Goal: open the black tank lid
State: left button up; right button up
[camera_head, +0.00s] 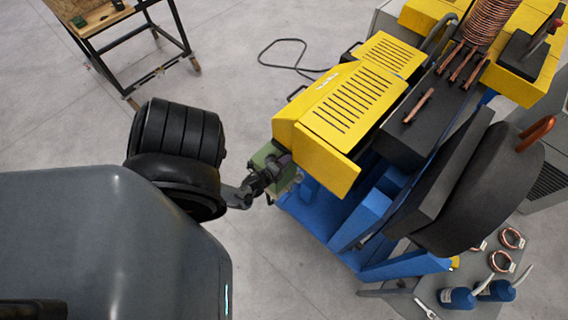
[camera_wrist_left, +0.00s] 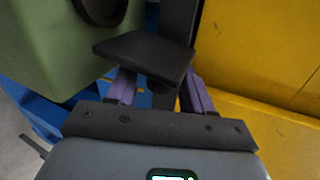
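A green box (camera_head: 268,156) sits at the near left end of the yellow machine, with black parts on and beside it. My left gripper (camera_head: 270,176) is right by these black parts. In the left wrist view the green box (camera_wrist_left: 55,45) fills the upper left, with a dark round part (camera_wrist_left: 100,8) on it. A flat black plate (camera_wrist_left: 145,52), perhaps the lid or its handle, lies in front of my left gripper (camera_wrist_left: 160,92). The two purple fingers are apart, below and beside the plate, with a dark stub between them. Contact cannot be told. My right gripper is not seen.
The yellow slotted machine cover (camera_head: 350,105) is close beside the gripper, on a blue frame (camera_head: 330,215). A large dark rounded body (camera_head: 485,190) stands to the right. A side table (camera_head: 480,312) holds copper rings and blue bottles.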

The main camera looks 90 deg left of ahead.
pick_arm(q)
jog(key=v, duration=1)
jog(key=shift+s+d+r, duration=0.15)
jog(key=shift+s+d, duration=0.05)
jog(key=shift+d, duration=0.05)
jog(key=shift+r, duration=0.1)
dwell(0.3)
